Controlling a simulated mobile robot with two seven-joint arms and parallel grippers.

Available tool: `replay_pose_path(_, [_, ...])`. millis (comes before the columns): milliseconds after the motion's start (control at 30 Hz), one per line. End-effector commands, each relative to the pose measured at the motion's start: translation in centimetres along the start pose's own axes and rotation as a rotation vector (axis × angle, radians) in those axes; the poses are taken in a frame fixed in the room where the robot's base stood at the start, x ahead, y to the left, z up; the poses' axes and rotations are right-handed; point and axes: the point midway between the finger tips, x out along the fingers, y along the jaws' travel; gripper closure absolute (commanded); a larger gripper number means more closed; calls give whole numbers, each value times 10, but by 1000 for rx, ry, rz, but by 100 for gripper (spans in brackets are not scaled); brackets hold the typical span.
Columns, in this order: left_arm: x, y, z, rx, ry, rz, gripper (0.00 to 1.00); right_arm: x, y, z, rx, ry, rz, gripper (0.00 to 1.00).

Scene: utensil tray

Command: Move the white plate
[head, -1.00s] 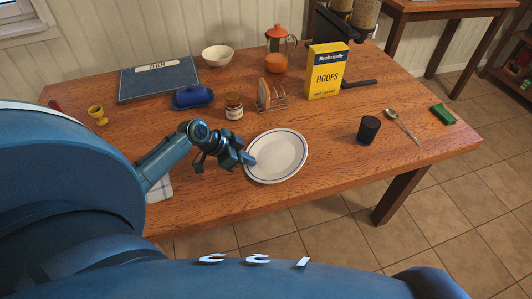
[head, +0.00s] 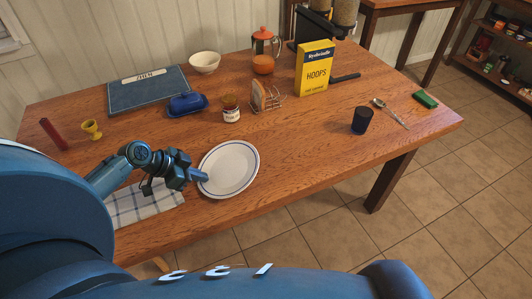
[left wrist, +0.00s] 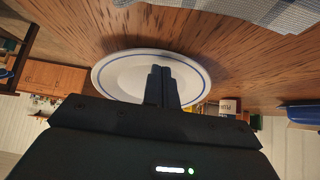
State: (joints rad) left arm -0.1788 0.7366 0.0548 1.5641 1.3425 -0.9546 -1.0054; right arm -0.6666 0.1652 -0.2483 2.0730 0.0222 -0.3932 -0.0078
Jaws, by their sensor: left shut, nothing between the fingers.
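The white plate (head: 231,168) with a blue rim line lies flat on the wooden table near its front edge. My left gripper (head: 203,177) is at the plate's left rim, with its fingertips over or against it; I cannot tell whether they touch. In the left wrist view the shut fingers (left wrist: 161,86) stand together in front of the plate (left wrist: 120,78) and hide part of it. Nothing shows between them. My right gripper is not in view.
A checked cloth (head: 140,207) lies left of the plate. A jar (head: 231,109), toast rack (head: 266,98) and blue butter dish (head: 187,104) stand behind it. A dark cup (head: 362,120) stands to the right. The table between plate and cup is clear.

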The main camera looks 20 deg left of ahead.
Motion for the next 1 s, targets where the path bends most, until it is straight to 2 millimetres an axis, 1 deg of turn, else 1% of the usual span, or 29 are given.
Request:
replay_pose_path(33, [-2,1,5,0,-6,2,100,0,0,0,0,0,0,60])
replay_pose_path(100, [-3,1,7,0,-6,2,100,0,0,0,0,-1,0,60])
replay_pose_path(467, [-4,1,7,0,-4,2,100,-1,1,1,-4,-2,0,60])
replay_pose_path(567, [-7,1,4,0,-3,1,100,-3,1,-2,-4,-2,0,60])
replay_pose_path(700, [-16,0,-4,0,-3,1,100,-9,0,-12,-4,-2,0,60])
replay_pose_path(1000, [-15,0,-4,0,-1,0,100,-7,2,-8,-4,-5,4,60])
